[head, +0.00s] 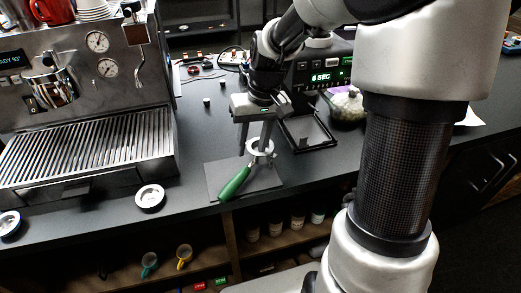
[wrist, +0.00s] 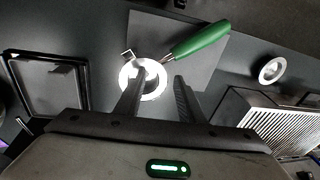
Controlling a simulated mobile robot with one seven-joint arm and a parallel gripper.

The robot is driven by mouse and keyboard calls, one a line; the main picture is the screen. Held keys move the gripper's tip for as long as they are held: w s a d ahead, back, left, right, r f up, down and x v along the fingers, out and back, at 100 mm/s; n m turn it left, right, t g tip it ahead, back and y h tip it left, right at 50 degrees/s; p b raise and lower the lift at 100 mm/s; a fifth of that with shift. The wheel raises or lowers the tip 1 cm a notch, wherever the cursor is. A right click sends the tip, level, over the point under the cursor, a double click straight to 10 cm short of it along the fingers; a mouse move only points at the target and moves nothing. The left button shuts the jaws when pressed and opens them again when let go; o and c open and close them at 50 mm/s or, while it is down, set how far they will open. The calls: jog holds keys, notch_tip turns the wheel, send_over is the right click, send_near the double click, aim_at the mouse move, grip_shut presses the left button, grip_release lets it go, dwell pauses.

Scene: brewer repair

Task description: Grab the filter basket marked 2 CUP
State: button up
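My gripper (head: 256,152) is open and points down over the mat; its two fingers also show in the wrist view (wrist: 159,80). One finger overlaps the bright ring of a portafilter (wrist: 193,44) with a green handle; the other is to the right of that ring. I cannot tell whether the finger touches it or whether a basket sits in it. A round metal filter basket (head: 150,197) lies on the counter by the espresso machine; a similar one shows in the wrist view (wrist: 272,69). Another basket (head: 9,223) lies at the far left. No 2 CUP mark is legible.
The espresso machine (head: 85,110) stands at left. The dark mat (head: 215,178) lies near the counter's front edge. Behind it are a black tray (head: 318,143), a grinder with a lit display (head: 328,77) and a bag (head: 346,105). Cups (head: 184,255) stand on the shelf below.

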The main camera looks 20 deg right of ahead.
jog(key=shift+c, duration=0.2)
grip_shut()
jog(key=shift+r, duration=0.1)
